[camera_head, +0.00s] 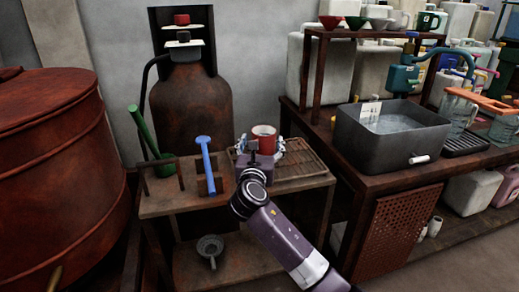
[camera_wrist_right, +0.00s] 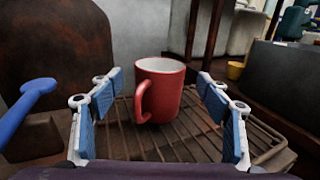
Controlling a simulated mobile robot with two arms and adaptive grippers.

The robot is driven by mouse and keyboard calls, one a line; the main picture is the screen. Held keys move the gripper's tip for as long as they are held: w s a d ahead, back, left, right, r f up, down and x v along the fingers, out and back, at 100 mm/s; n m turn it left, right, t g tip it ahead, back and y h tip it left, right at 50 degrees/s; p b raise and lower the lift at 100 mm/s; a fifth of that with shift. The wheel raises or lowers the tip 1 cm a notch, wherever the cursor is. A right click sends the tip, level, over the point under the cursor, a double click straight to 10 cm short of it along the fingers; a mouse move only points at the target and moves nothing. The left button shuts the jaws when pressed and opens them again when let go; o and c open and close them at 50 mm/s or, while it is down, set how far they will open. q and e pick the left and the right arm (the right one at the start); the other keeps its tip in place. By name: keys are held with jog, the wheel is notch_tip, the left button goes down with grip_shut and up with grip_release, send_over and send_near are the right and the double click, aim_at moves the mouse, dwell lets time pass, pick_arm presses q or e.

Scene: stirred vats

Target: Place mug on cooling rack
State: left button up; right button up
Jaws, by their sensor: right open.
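A red mug (camera_head: 264,133) with a pale inside stands upright at the back left part of the wire cooling rack (camera_head: 306,165). In the right wrist view the mug (camera_wrist_right: 162,88) appears to rest on the rack wires (camera_wrist_right: 185,145), with its handle turned toward me and slightly left. My right gripper (camera_head: 261,147) is open, with one blue-padded finger on each side of the mug. In the wrist view, gaps show between the mug and both fingers. The gripper body hides the mug's lower part in the head view. My left gripper is not in view.
The rack lies on a rusty low table (camera_head: 160,206). A rusty gas cylinder (camera_head: 190,110) rises behind. A grey water basin (camera_head: 390,135) sits on the right bench.

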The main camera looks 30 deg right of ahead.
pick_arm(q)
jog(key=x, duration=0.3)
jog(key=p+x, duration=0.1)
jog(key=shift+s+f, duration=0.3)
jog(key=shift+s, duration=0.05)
pick_arm(e)
jog(key=v, duration=0.6)
jog(key=shift+s+a, duration=0.25)
jog(key=shift+s, duration=0.05)
